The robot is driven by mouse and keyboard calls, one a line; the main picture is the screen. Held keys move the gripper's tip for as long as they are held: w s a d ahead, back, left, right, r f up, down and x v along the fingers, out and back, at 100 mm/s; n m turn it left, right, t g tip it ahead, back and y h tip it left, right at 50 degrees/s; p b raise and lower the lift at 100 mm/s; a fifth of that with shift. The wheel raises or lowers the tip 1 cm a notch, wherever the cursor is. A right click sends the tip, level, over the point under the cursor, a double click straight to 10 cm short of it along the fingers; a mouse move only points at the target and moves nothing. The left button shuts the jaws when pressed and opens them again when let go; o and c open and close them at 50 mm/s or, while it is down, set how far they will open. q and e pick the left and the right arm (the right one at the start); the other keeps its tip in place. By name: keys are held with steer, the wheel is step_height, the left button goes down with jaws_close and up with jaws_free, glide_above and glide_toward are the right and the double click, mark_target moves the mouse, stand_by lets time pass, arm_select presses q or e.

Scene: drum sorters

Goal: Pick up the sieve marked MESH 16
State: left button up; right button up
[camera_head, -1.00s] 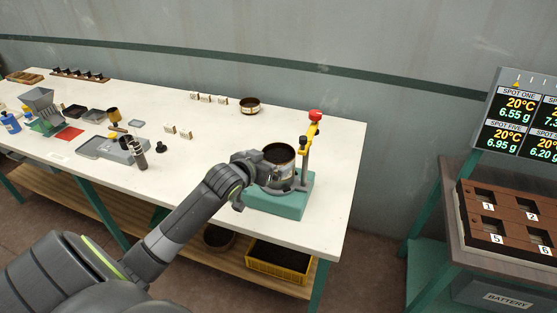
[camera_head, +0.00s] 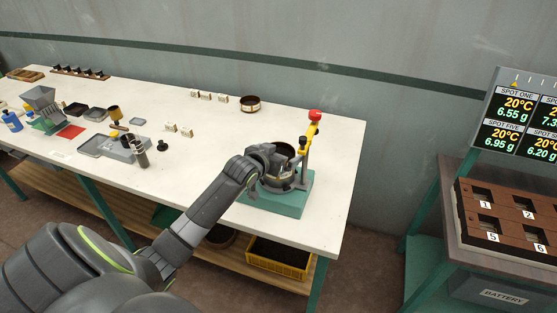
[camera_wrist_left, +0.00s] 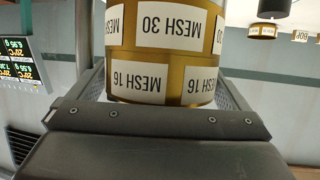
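A stack of brass sieves (camera_head: 285,150) stands on the teal-based shaker stand (camera_head: 280,203) at the right end of the table, partly hidden by my left gripper. In the left wrist view, which is upside down, the sieve marked MESH 16 (camera_wrist_left: 180,91) lies against the one marked MESH 30 (camera_wrist_left: 170,25). My left gripper (camera_head: 276,160) is at the stack; in the wrist view its open fingers (camera_wrist_left: 160,88) flank the MESH 16 sieve on both sides. Whether the pads touch it is hard to see. My right gripper is not in view.
The stand's post with a yellow arm and red knob (camera_head: 315,116) rises close to the right of the stack. Another brass ring (camera_head: 250,104) sits at the table's back. A yellow crate (camera_head: 279,257) is on the lower shelf. The table's middle is mostly clear.

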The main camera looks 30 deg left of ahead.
arm_select(q)
steer(key=c, duration=0.7)
steer(key=shift+c, duration=0.2)
steer(key=shift+r, duration=0.15)
